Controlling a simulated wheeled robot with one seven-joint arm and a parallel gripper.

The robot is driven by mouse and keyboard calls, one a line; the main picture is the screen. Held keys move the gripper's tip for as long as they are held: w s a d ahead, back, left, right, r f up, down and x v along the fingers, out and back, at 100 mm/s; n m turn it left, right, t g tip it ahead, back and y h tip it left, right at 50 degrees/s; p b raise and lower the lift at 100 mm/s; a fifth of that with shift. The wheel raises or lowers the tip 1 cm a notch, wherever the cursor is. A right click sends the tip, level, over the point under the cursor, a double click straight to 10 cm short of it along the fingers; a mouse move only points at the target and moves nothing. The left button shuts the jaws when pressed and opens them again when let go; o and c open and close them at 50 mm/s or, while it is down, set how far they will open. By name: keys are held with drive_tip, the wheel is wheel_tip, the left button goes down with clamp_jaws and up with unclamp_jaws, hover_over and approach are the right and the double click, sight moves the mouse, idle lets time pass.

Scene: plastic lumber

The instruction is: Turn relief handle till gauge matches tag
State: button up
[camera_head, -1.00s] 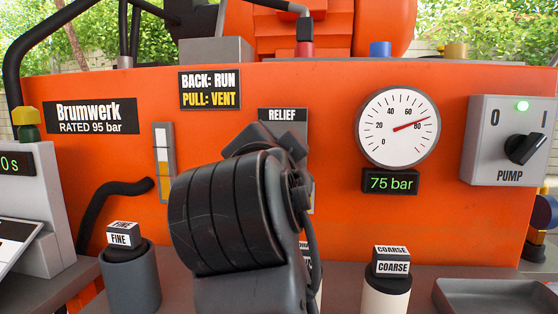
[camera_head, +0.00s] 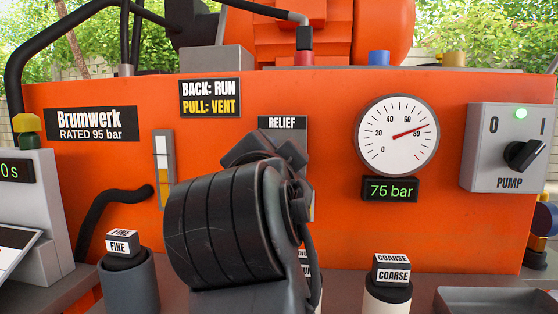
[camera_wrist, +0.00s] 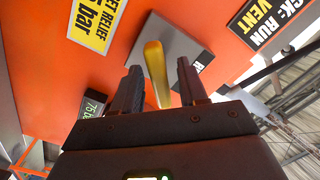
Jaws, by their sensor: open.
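The yellow relief handle (camera_wrist: 157,72) stands out from a grey plate (camera_wrist: 180,50) on the orange panel. My gripper (camera_wrist: 158,88) is open, with one finger on each side of the handle and gaps showing. In the head view my arm hides the handle and gripper below the RELIEF label (camera_head: 283,123). The round gauge (camera_head: 397,135) has its red needle near 80, and the display (camera_head: 390,189) under it reads 75 bar. The yellow tag (camera_wrist: 95,25) reads "...ET RELIEF" and a bar value; its first digit is cut off or unclear.
The pump switch (camera_head: 515,147) at the right has a green lamp lit. A sign (camera_head: 210,98) reads BACK: RUN, PULL: VENT. The FINE (camera_head: 128,275) and COARSE (camera_head: 388,285) posts stand in front of the panel. A grey tray (camera_head: 495,298) lies at the lower right.

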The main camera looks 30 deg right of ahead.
drive_tip(key=v, duration=0.7)
drive_tip(key=shift+s+p, duration=0.15)
drive_tip(key=shift+p, duration=0.2)
drive_tip(key=shift+a, duration=0.15)
